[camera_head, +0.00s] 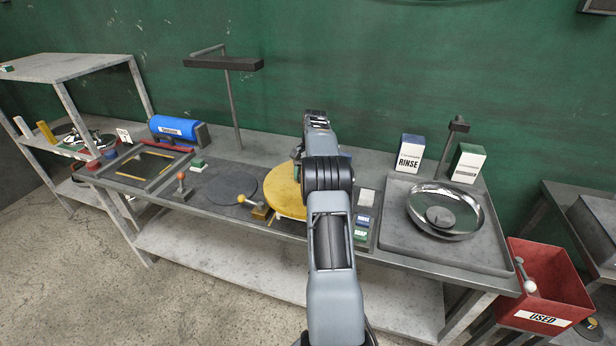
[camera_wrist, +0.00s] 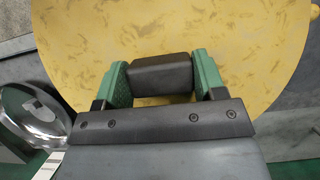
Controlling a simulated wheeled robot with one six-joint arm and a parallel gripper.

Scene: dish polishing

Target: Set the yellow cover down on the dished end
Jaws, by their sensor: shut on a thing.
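The yellow cover (camera_head: 285,195) is a wide, mottled disc over the middle of the bench, partly hidden by my arm. It fills much of the wrist view (camera_wrist: 230,30). My gripper (camera_wrist: 160,70) has its green fingers on either side of the cover's black block handle (camera_wrist: 160,77) and is shut on it. A shiny round metal dish (camera_head: 472,222), which looks like a dished end, lies right of the cover with a grey disc inside; it also shows at the left of the wrist view (camera_wrist: 17,122). I cannot tell whether the cover touches anything beneath.
The dish sits in a grey tray (camera_head: 395,240). A RINSE box (camera_head: 409,153) and another box (camera_head: 467,163) stand behind it. A red USED bin (camera_head: 560,285) is at right.

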